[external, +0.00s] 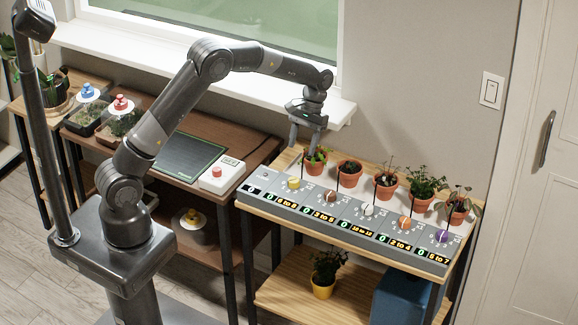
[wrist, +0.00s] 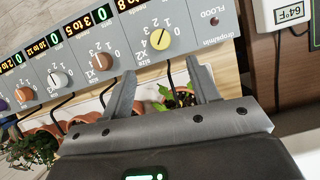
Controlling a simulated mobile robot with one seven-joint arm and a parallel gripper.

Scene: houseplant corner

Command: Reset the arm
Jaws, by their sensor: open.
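My gripper (external: 307,143) points down over the leftmost potted plant (external: 315,160) on the right-hand bench in the external view. In the wrist view the two fingers of my gripper (wrist: 163,80) stand apart with nothing held between them. Green leaves of that plant (wrist: 172,101) show between and beyond the fingers. I cannot tell whether a finger touches the leaves. My arm reaches from its base at left, up and across in front of the window.
Several potted plants (external: 386,186) stand in a row behind a grey dial panel (external: 342,226); its yellow knob (wrist: 160,39) is near my fingers. A white box with a red button (external: 218,178) and a dark mat (external: 180,158) lie on the left bench. The window sill (external: 130,45) is behind my arm.

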